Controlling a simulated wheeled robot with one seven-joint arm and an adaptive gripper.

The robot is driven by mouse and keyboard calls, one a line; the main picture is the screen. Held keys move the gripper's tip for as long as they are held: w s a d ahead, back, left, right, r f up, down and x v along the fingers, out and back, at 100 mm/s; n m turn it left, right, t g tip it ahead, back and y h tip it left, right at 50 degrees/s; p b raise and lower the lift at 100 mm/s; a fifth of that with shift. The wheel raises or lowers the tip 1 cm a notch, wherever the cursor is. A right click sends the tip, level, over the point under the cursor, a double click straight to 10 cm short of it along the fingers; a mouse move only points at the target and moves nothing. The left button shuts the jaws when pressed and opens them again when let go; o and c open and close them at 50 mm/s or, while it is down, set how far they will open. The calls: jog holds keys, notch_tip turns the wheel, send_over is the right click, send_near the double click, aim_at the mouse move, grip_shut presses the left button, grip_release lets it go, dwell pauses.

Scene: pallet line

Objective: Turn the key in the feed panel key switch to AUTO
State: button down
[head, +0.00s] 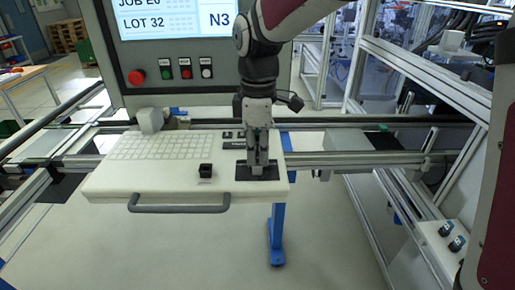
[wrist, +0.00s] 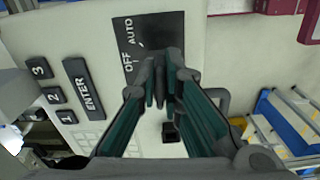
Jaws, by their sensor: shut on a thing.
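The key switch plate (head: 243,176) is a black plate on the right part of the white slanted panel (head: 120,182). In the wrist view the plate (wrist: 141,28) carries the words OFF and AUTO in white. My gripper (head: 258,172) points down onto the plate from above. In the wrist view my gripper (wrist: 164,78) has its fingertips close together at the plate's lower edge, shut on the key. The fingers hide the key, so I cannot tell which way it is turned.
A black square knob (head: 205,171) stands left of my gripper. A grey handle (head: 180,208) runs along the panel's front edge. A keypad with an ENTER key (wrist: 83,88) lies beside the plate. A screen cabinet (head: 180,70) with a red button (head: 136,77) rises behind.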

jog(key=m+p, duration=0.1)
jog(key=m, duration=0.2)
jog(key=shift+s+m, duration=0.1)
jog(key=shift+m, duration=0.3)
jog(key=m+p, duration=0.1)
jog(key=m, duration=0.2)
jog(key=shift+m, duration=0.4)
jog(key=c, duration=1.2)
grip_release()
jog(key=shift+r+p, duration=0.45)
jog(key=shift+r, duration=3.05)
